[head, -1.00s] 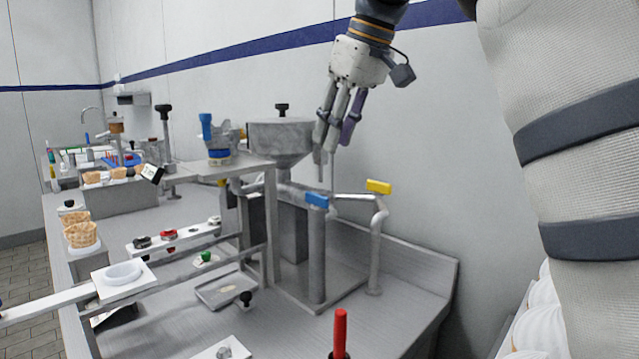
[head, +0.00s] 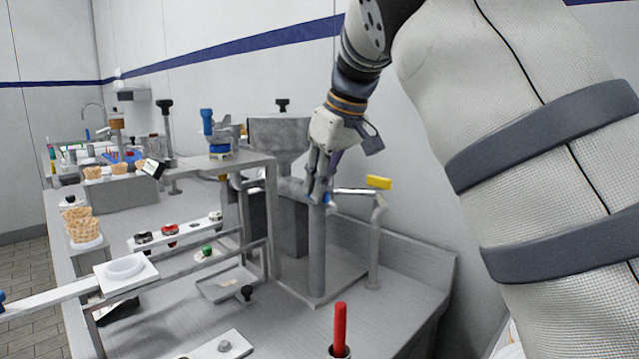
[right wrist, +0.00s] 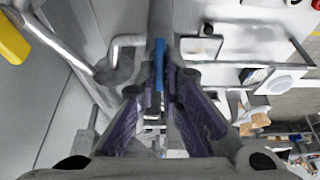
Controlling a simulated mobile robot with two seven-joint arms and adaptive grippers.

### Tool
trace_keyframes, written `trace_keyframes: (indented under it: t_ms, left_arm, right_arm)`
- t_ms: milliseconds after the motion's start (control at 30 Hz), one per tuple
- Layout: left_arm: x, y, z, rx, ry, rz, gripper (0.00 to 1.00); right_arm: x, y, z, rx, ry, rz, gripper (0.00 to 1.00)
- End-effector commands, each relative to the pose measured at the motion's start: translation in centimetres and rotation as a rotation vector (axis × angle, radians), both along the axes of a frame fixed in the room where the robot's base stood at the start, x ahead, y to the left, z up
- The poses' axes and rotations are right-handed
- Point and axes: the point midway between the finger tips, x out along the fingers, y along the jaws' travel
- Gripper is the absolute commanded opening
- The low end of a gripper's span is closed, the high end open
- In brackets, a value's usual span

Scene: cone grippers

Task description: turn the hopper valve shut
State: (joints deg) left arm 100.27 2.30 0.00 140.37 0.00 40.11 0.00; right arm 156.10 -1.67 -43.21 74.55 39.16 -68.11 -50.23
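A hopper (head: 278,135) with a grey conical body stands at the back of the steel counter. A blue valve handle (right wrist: 158,78) tops a thick grey upright pipe (head: 317,255) in front of it. In the head view my right gripper (head: 318,196) comes down over this handle and hides most of it. In the right wrist view the blue handle lies between the purple-padded fingers (right wrist: 159,84), which look slightly apart around it. A yellow valve handle (head: 379,182) sits on a thinner pipe to the right. My left gripper is out of view.
A steel shelf frame (head: 262,162) stands just left of the pipe. A red stick (head: 340,328) rises at the front. A white holder with a ring (head: 124,268) and waffle cones (head: 84,230) are at left. The wall is close behind the yellow valve.

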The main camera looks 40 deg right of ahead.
Motion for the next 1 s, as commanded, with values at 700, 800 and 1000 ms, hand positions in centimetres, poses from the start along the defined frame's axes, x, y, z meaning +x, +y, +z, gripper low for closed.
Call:
trace_keyframes:
  t_ms: [700, 800, 1000]
  left_arm:
    - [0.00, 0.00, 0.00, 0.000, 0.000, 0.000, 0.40]
    - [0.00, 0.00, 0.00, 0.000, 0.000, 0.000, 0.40]
    - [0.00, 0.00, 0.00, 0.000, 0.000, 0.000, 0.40]
  right_arm:
    - [0.03, 0.20, 0.09, -0.001, -0.002, -0.265, 0.00]
    - [0.04, 0.25, 0.11, -0.003, -0.001, -0.360, 0.00]
    - [0.12, 0.36, 0.08, -0.004, -0.002, -0.548, 0.00]
